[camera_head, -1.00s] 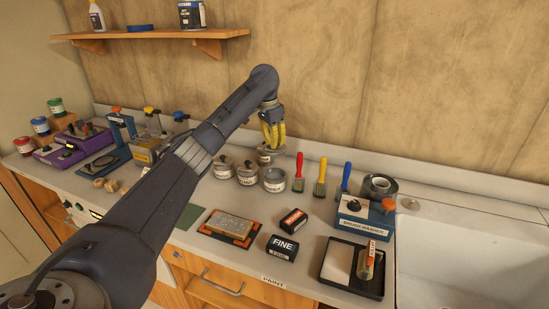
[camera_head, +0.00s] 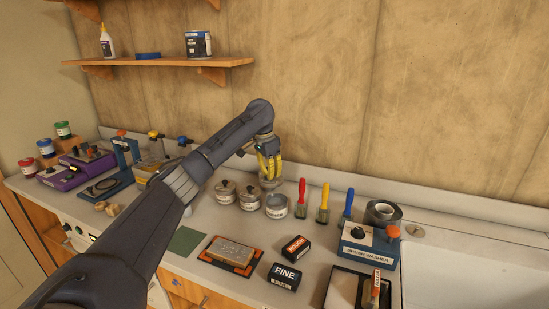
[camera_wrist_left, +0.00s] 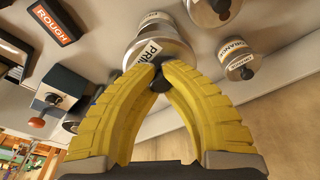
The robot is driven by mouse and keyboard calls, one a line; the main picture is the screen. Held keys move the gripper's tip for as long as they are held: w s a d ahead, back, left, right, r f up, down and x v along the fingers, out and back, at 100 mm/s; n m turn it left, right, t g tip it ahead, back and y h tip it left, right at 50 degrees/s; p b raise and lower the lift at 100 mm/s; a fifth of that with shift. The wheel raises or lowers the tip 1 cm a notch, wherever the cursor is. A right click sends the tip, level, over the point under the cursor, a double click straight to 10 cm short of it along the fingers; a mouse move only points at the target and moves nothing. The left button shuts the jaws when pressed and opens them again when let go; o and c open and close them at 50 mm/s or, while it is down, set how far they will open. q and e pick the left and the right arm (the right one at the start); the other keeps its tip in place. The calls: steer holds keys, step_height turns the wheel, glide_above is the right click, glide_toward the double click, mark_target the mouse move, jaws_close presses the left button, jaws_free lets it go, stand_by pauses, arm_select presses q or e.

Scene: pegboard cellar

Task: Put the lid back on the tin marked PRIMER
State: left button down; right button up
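The open grey tin (camera_head: 277,208) stands on the bench at the right end of a row of tins. In the left wrist view the tin (camera_wrist_left: 153,18) has a label starting PRIM. My left gripper (camera_head: 269,176) is shut on the dark knob of the lid (camera_head: 270,184). It holds the lid above the tin's far side. In the left wrist view the lid (camera_wrist_left: 165,48), labelled PRI, overlaps the tin. The yellow fingertips (camera_wrist_left: 160,76) meet at its knob. I cannot tell whether lid and tin touch. My right gripper is out of view.
Two lidded tins (camera_head: 226,192) (camera_head: 249,198) stand close on the left. Red (camera_head: 301,206), yellow (camera_head: 323,212) and blue (camera_head: 346,215) handled brushes stand on the right. Sanding blocks (camera_head: 297,248) lie in front. The wall is close behind.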

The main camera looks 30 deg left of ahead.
mark_target(275, 177)
arm_select(q)
steer(key=f, duration=0.1)
steer(key=w+f, duration=0.1)
steer(key=d+f, duration=0.1)
steer(key=shift+w, duration=0.15)
steer(key=shift+w+d+m, duration=0.1)
steer(key=shift+w+m, duration=0.1)
steer(key=shift+m, duration=0.1)
steer(key=shift+f, duration=3.1)
steer(key=shift+f, duration=0.2)
steer(key=c, duration=0.9)
jaws_free()
steer(key=shift+r, duration=3.45)
